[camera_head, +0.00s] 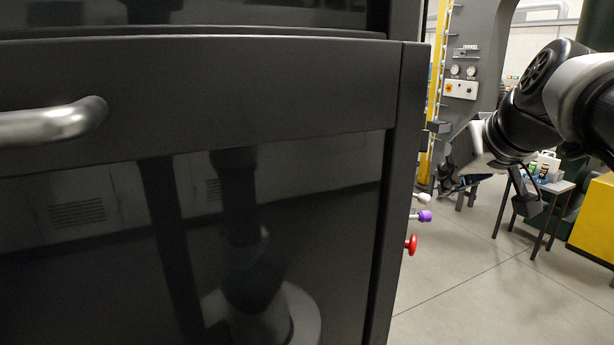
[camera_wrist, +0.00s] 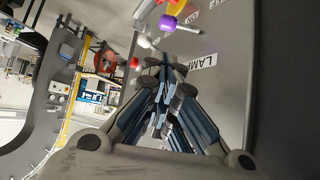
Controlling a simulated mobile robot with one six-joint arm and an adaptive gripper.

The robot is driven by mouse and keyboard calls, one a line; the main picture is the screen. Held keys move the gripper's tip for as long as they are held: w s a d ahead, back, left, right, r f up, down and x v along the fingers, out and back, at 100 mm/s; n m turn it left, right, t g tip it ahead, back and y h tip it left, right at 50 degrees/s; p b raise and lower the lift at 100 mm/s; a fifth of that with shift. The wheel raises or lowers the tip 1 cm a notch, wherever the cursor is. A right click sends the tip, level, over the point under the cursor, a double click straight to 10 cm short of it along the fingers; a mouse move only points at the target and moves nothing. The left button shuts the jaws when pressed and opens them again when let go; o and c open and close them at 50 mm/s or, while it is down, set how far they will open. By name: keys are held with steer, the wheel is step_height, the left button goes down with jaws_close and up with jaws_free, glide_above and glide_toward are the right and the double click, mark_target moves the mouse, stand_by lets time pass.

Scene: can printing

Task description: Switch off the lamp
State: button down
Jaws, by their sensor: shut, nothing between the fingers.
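A "LAMP" label (camera_wrist: 203,62) is on the grey side panel (camera_wrist: 228,85) in the wrist view. Levers stick out of this panel: one with a purple knob (camera_wrist: 167,23) on a metal rod, and one with a white knob (camera_wrist: 144,41). In the head view the purple knob (camera_head: 425,216) and white knob (camera_head: 424,198) show at the right side of the dark cabinet. My gripper (camera_head: 444,180) is above and slightly right of them. In the wrist view my gripper (camera_wrist: 166,66) is shut and empty, close to the LAMP label and white knob. Contact cannot be told.
A red knob (camera_head: 411,244) sits below the purple one. The dark cabinet (camera_head: 404,120) with a metal handle (camera_head: 60,122) fills the left. A small table (camera_head: 558,186) with items stands at the right. Open floor (camera_head: 480,270) lies between.

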mark_target(416, 217)
steer(key=b+x, duration=0.2)
steer(key=x, duration=0.8)
